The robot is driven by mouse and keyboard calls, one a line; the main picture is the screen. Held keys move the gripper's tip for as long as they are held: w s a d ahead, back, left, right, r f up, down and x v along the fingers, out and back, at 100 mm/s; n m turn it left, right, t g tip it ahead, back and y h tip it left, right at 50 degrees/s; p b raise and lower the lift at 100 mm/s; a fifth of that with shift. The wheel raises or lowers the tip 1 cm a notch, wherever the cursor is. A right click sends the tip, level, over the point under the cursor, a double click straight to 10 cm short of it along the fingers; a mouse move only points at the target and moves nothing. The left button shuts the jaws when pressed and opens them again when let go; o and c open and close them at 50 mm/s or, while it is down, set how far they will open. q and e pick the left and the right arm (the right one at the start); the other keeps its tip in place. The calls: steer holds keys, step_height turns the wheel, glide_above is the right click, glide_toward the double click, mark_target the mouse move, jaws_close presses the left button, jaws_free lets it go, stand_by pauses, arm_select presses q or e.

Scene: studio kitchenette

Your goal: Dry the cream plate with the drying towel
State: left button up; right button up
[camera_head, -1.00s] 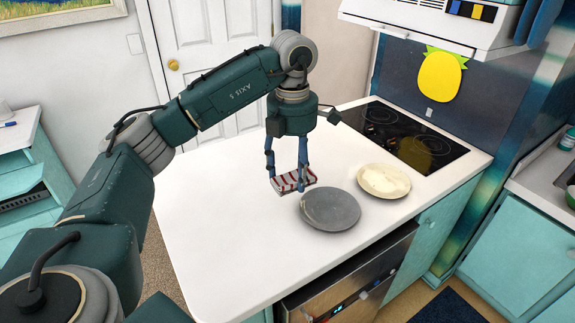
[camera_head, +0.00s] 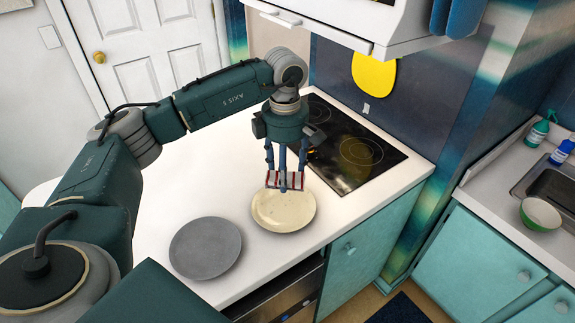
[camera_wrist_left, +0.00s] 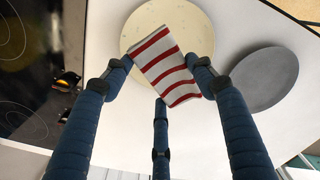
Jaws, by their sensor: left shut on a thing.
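The cream plate (camera_head: 283,214) lies flat on the white counter, near its front edge and beside the hob; small specks show on it. The drying towel (camera_head: 270,180), folded, with red and white stripes, is held in my left gripper (camera_head: 285,181) over the back part of the plate. In the left wrist view the towel (camera_wrist_left: 168,68) is pinched between the fingers and covers part of the cream plate (camera_wrist_left: 196,28). I cannot tell whether the towel touches the plate. My right gripper is not in view.
A grey plate (camera_head: 205,248) lies on the counter to the left of the cream plate. The black hob (camera_head: 350,150) is behind and to the right. The counter ends just in front of both plates. A sink (camera_head: 550,185) and green bowl (camera_head: 541,214) are far right.

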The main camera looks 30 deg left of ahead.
mark_target(284, 205)
arm_select(q)
steer(key=shift+s+a+f+b, duration=0.2)
steer(key=shift+s+f+b, duration=0.15)
steer(key=shift+s, duration=0.1)
steer(key=shift+f, duration=0.25)
steer(key=shift+w+f+b, duration=0.15)
steer(key=shift+f+b, duration=0.4)
steer(key=shift+f, duration=0.2)
step_height(284, 205, down, 2)
steer(key=shift+b, duration=0.65)
steer(key=shift+f+b, duration=0.55)
steer(key=shift+f, duration=0.5)
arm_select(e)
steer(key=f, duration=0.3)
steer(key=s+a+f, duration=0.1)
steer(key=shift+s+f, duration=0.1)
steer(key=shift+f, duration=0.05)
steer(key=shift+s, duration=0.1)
arm_select(q)
steer(key=shift+f+b, duration=0.35)
steer(key=shift+f, duration=0.05)
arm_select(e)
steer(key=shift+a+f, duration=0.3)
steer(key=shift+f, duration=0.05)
arm_select(q)
steer(key=shift+f+b, duration=0.55)
steer(key=shift+f, duration=0.2)
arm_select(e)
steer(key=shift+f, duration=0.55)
